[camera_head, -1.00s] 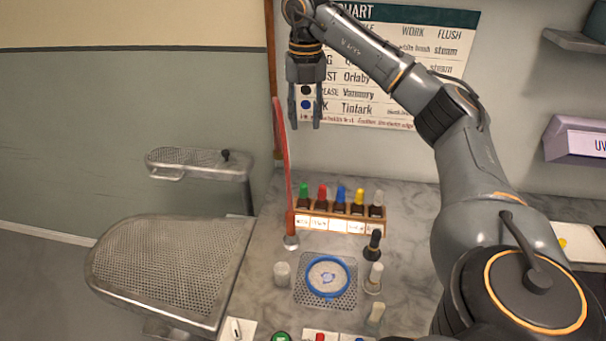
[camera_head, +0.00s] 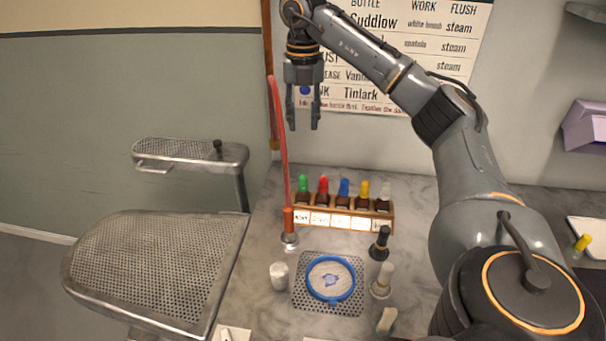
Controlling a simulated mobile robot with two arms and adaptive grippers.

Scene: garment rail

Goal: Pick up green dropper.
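The green dropper (camera_head: 303,184) is a small dark bottle with a green top. It stands upright at the left end of a wooden rack (camera_head: 392,222) on the marble counter. My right gripper (camera_head: 303,124) hangs above the rack, pointing down. Its two fingers are apart with nothing between them. It is well above the green dropper and apart from it. My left gripper is not in view.
Droppers with red (camera_head: 323,185), blue (camera_head: 344,187), yellow and pale tops share the rack. A red tube (camera_head: 281,140) rises left of it. A blue hoop (camera_head: 331,301) lies on a perforated mat in front. Small bottles stand right of the mat. A perforated metal board (camera_head: 150,270) is at left.

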